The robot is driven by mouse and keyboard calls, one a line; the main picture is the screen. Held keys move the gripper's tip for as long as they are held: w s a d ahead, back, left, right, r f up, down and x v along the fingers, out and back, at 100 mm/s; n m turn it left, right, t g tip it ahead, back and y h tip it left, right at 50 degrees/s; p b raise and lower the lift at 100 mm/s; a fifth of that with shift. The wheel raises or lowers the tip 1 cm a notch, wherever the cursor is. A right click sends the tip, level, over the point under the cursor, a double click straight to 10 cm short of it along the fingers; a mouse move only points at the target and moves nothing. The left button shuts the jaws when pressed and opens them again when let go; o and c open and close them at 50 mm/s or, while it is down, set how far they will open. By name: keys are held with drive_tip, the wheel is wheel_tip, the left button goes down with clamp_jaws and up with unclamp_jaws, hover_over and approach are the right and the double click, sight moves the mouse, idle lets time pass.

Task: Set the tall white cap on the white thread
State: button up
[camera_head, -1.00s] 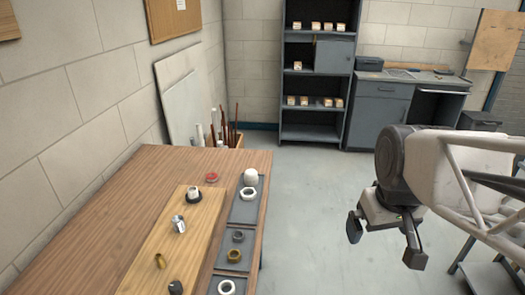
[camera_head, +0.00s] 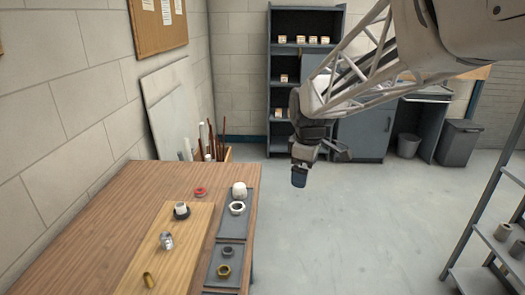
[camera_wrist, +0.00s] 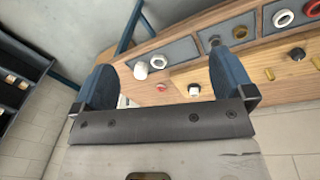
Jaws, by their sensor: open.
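The tall white cap (camera_head: 239,189) stands at the far end of the grey tray along the table's right edge. It also shows in the wrist view (camera_wrist: 141,70). The white thread (camera_head: 181,209) stands upright out of a dark collar on the light wooden board, to the left of the cap. It shows in the wrist view (camera_wrist: 194,89) too. My gripper (camera_head: 318,165) is open and empty, in the air to the right of the table and apart from both. In the wrist view its two blue fingers (camera_wrist: 163,62) are spread, with the cap seen between them.
A red ring (camera_head: 200,192) lies left of the cap. A metal fitting (camera_head: 166,241) and a brass piece (camera_head: 149,280) stand on the board. Dark and brass rings (camera_head: 224,270) lie in the nearer tray.

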drive_tip(key=w+a+f+n, duration=0.4)
drive_tip(key=w+a, duration=0.1)
drive_tip(key=w, duration=0.3)
drive_tip(key=w+a+f+n, duration=0.4)
drive_tip(key=w+a, duration=0.2)
drive_tip(key=w, duration=0.1)
drive_tip(key=n+g, duration=0.1)
drive_tip(key=n, duration=0.5)
hover_over(239, 185)
drive_tip(key=f, duration=1.1)
drive_tip(key=shift+s+d, duration=0.3)
drive_tip(key=shift+d, duration=0.1)
drive_tip(key=shift+w+a+f+n, duration=0.25)
drive_tip(key=shift+a+f+n, duration=0.05)
drive_tip(key=shift+f, duration=0.05)
drive_tip(key=shift+f, duration=0.25)
drive_tip(key=shift+f, duration=3.2)
drive_tip(key=shift+c, duration=0.6)
drive_tip(key=shift+o, duration=0.6)
